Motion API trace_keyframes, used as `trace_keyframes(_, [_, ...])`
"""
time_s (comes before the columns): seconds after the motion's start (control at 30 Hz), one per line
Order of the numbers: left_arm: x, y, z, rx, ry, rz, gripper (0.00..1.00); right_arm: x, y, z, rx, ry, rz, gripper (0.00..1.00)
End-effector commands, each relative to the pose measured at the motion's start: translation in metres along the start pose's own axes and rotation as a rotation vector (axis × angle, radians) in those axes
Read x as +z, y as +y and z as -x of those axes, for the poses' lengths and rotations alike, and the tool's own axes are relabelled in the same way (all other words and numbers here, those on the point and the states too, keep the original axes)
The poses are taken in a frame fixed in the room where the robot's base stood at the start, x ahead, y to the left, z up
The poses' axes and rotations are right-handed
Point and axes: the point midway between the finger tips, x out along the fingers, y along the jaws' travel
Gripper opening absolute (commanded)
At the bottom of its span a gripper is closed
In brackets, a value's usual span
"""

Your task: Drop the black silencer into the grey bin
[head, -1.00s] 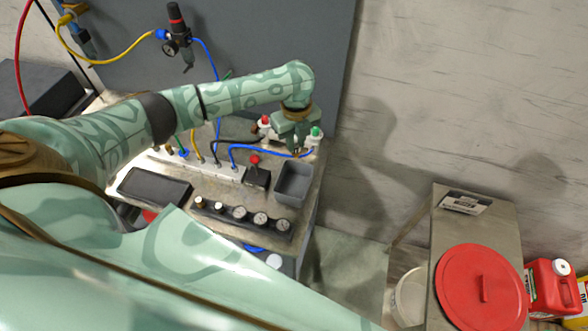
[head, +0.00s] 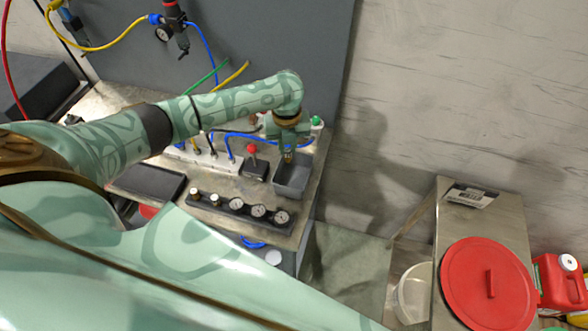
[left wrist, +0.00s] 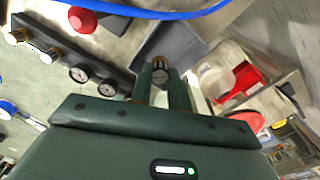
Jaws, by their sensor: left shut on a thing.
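The grey bin (head: 300,190) stands open at the right end of the metal bench. My left gripper (head: 288,150) is above the bin, at its back part, pointing down. It is shut on a small piece, the silencer (left wrist: 159,66), which shows between the fingertips in the left wrist view. Its brass-coloured end shows under the fingers in the head view (head: 288,157), and much of it is hidden by the fingers. The bin (left wrist: 190,42) lies beyond the fingertips in the left wrist view. My right gripper is not in view.
A black strip with several round gauges (head: 237,207) lies in front of the bin. A red-knobbed black block (head: 254,168) stands just left of it. Blue tubing (head: 232,138) runs behind. A side table with a red lid (head: 488,285) is at the right.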

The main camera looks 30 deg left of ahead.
Motion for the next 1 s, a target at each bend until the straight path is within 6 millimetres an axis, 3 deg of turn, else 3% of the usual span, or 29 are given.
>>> trace_keyframes(0.2, [0.000,0.000,0.002,-0.001,-0.001,0.000,0.00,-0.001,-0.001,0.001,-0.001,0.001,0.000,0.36])
trace_keyframes(0.23, [0.000,0.000,0.002,-0.001,-0.001,0.000,0.26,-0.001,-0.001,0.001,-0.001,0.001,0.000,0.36])
trace_keyframes(0.3, [0.000,0.000,0.002,-0.001,-0.001,0.000,0.43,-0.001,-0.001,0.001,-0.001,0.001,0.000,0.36])
trace_keyframes(0.67, [0.000,-0.001,0.008,-0.002,-0.001,0.000,0.43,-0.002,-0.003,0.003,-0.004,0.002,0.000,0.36])
trace_keyframes(0.77, [0.001,-0.001,0.024,-0.003,-0.002,-0.001,0.43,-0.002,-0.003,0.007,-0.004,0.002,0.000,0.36])
trace_keyframes(1.0, [0.002,-0.001,0.089,-0.004,-0.005,-0.003,0.43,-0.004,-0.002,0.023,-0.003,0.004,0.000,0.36])
